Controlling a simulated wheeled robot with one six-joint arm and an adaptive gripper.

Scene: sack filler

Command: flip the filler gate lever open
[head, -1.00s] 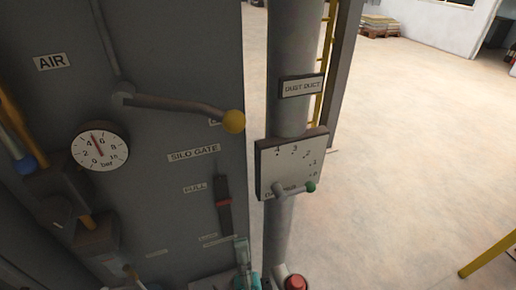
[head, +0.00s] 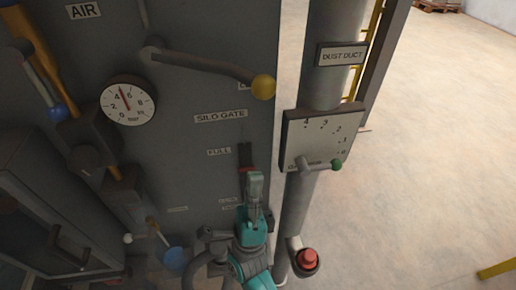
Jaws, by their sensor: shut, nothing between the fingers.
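No label reading filler gate is legible. A grey lever with a yellow ball knob (head: 263,87) runs from a pivot at upper left, sloping down to the right, above a SILO GATE label (head: 221,117). A partly hidden label sits behind its knob. My gripper (head: 254,178) is at the lower middle of the head view, shut and empty, below the yellow knob and apart from it.
A lever with a green knob (head: 337,164) is on a numbered plate (head: 290,140) on the dust duct pipe (head: 330,95). A red button (head: 307,259) is at lower right. A pressure gauge (head: 128,101) and blue-knob lever (head: 59,112) are at left. Open floor lies right.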

